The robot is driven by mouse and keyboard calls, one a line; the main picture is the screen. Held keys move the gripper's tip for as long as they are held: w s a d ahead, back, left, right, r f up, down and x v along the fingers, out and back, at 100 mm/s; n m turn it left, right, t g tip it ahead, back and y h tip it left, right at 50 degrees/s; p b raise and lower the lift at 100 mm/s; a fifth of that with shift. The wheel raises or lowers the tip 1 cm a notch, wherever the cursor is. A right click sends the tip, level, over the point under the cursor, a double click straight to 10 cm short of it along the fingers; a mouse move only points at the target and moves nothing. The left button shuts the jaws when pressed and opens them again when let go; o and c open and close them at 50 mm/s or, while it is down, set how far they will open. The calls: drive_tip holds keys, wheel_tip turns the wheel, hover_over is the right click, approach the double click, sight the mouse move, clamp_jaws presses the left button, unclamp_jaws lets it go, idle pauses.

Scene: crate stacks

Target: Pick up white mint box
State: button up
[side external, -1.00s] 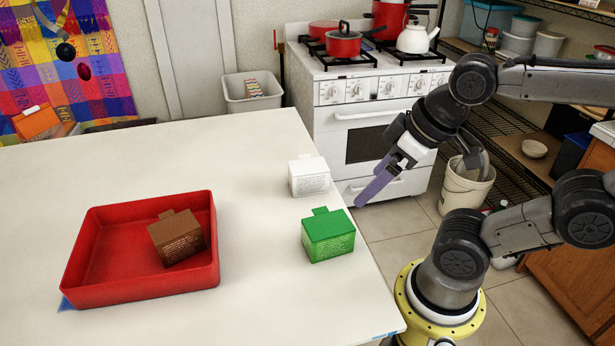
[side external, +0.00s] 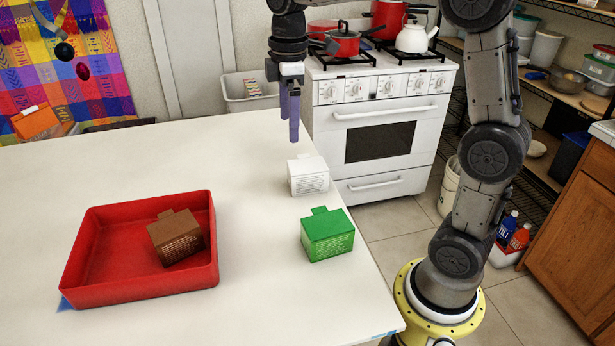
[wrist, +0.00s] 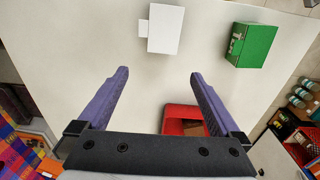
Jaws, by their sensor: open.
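The white mint box (side external: 309,175) stands on the white table near its far right edge. It also shows in the wrist view (wrist: 166,30) at the top, beyond the fingertips and roughly centred between them. My gripper (side external: 291,140) points down above the table, just up and left of the white box in the side view. Its purple fingers are apart and empty in the wrist view (wrist: 158,72).
A green box (side external: 328,235) stands nearer the camera than the white box, with a gap between them. A red tray (side external: 140,290) at the left holds a brown box (side external: 176,238). The table (side external: 240,170) between tray and boxes is clear. A stove (side external: 380,100) stands behind.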

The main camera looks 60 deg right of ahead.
sight(292, 167)
drive_tip(key=f, duration=0.9)
drive_tip(key=shift+w+d+f, duration=0.1)
drive_tip(key=shift+d+f, duration=0.15)
drive_tip(key=shift+f, duration=0.1)
drive_tip(key=shift+a+f, duration=0.2)
drive_tip(key=shift+f, duration=2.55)
drive_tip(key=c, duration=1.4)
drive_tip(key=shift+c, duration=0.2)
drive_tip(key=shift+r, duration=0.15)
